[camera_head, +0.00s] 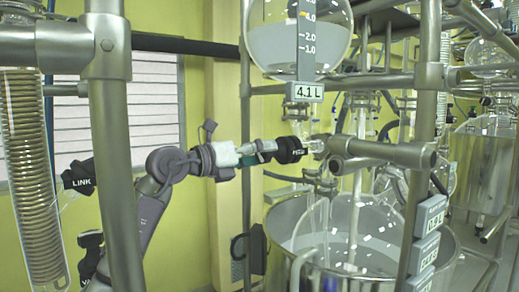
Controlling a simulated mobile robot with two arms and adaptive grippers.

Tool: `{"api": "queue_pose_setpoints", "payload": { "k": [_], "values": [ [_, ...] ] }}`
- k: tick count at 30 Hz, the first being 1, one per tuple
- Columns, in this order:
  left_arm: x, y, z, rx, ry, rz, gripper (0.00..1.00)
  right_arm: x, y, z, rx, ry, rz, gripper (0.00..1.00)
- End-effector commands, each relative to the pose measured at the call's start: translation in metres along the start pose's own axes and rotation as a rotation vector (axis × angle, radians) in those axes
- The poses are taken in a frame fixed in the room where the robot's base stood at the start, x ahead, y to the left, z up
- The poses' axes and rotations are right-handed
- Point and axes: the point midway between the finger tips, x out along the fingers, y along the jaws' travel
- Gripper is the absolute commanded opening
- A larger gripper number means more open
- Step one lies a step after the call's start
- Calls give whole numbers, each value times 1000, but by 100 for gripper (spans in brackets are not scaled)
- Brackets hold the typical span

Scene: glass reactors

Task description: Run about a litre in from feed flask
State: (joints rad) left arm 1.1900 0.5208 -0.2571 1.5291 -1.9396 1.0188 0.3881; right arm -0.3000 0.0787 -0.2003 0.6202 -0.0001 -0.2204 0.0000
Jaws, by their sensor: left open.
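The feed flask (285,50) is a round glass vessel at the top centre, partly filled with pale liquid, with a level scale showing marks down to 1.0. A display (304,92) under it reads 4.1 L. Its glass outlet (300,122) runs down below the display. My left gripper (305,147) reaches in from the left at the height of this outlet. Its jaws are open, with dark fingertips beside or around the outlet fitting; I cannot tell whether they touch. The valve handle is not clear behind the fingers. My right gripper is not in view.
A glass reactor (350,225) sits in a metal bath (283,222) below. Metal posts (116,170) and a horizontal rail (380,150) stand close to my arm. A coiled glass condenser (32,165) hangs at left. Small displays (430,216) are at right.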

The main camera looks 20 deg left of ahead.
Motion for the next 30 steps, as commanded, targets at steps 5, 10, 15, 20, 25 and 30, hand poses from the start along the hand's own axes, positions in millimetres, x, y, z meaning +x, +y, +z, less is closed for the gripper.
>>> {"api": "queue_pose_setpoints", "payload": {
  "k": [5,10,15,20,25,30],
  "values": [
    [2,0,0,0,0,0,76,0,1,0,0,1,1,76],
    [2,0,0,0,0,0,66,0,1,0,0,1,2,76],
    [1,0,0,0,0,0,38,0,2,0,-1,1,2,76],
    [1,0,0,0,0,0,16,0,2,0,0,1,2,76],
    [1,1,0,12,0,1,16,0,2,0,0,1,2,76],
    [1,1,0,65,-1,1,16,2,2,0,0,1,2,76]
  ]
}}
